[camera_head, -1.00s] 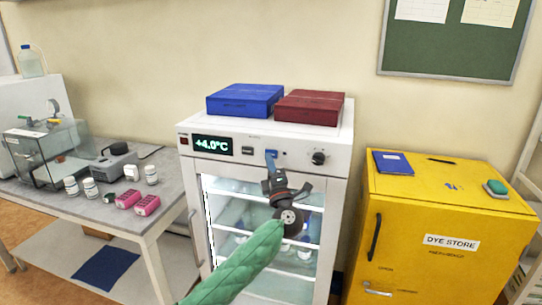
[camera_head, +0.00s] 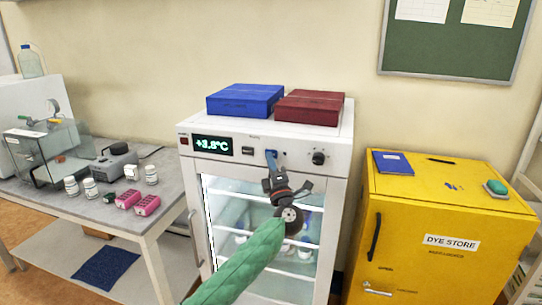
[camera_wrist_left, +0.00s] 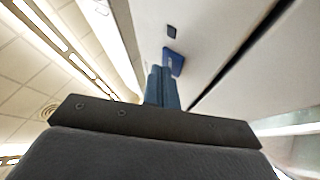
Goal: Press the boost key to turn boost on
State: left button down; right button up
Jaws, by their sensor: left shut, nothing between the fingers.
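The white fridge (camera_head: 340,135) has a control panel along its top front. Its display (camera_head: 213,145) reads about +3.8°C. A blue key (camera_head: 283,155) on the panel is partly covered by my left gripper (camera_head: 271,155). The gripper is shut and empty, with its blue fingertips at the key. In the left wrist view the blue key (camera_wrist_left: 176,61) shows just beyond the shut fingertips (camera_wrist_left: 162,72); I cannot tell whether they touch. A small dark key (camera_head: 247,151) sits left of the fingers. The panel's small labels are unreadable. My right gripper is out of view.
A black knob (camera_head: 318,157) is right of the blue key, and a red switch (camera_head: 183,141) is at the panel's left end. Blue (camera_head: 244,99) and dark red (camera_head: 310,107) boxes lie on top. A yellow cabinet (camera_head: 440,220) stands right, a cluttered bench (camera_head: 150,215) left.

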pick_arm(q)
jog(key=shift+w, duration=0.1)
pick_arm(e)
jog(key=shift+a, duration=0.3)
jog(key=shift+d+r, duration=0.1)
pick_arm(q)
jog(key=shift+s, duration=0.2)
jog(key=shift+s+a+p, duration=0.15)
jog(key=shift+s+p, duration=0.2)
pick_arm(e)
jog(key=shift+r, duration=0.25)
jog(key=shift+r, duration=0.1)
